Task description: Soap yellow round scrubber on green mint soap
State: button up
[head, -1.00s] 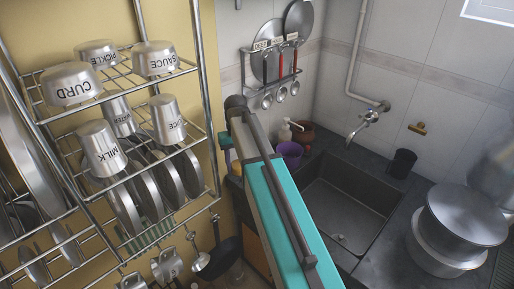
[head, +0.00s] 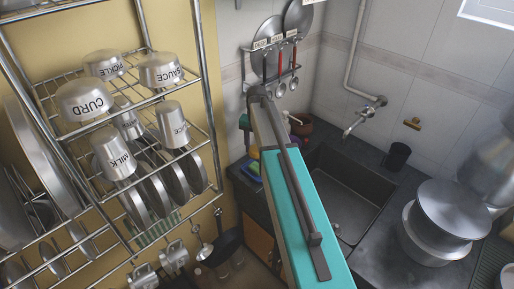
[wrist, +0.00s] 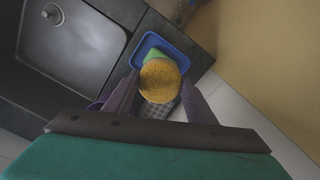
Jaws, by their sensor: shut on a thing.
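The yellow round scrubber (wrist: 160,82) is between the purple fingers of my gripper (wrist: 160,88) in the wrist view. My gripper is shut on it. The green mint soap (wrist: 153,54) lies in a blue tray (wrist: 174,47), partly hidden by the scrubber. The scrubber overlaps the soap's near side in this view; I cannot tell whether they touch. In the head view the blue tray (head: 253,167) shows beside my arm at the counter's left end, and my arm hides the fingers.
The sink (head: 345,200) lies right of the tray. A black cup (head: 397,156), large steel pots (head: 452,210) and a tap (head: 362,114) are further right. A steel rack (head: 205,100) of labelled canisters stands left. A wall (wrist: 260,60) is close beside the counter.

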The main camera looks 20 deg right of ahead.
jog(key=shift+f, duration=0.15)
jog(key=shift+f+b, duration=1.7)
jog(key=shift+f, duration=1.15)
jog(key=shift+f, duration=0.5)
jog(key=shift+r, duration=0.1)
jog(key=shift+r+p, duration=1.75)
jog(key=shift+r, duration=1.65)
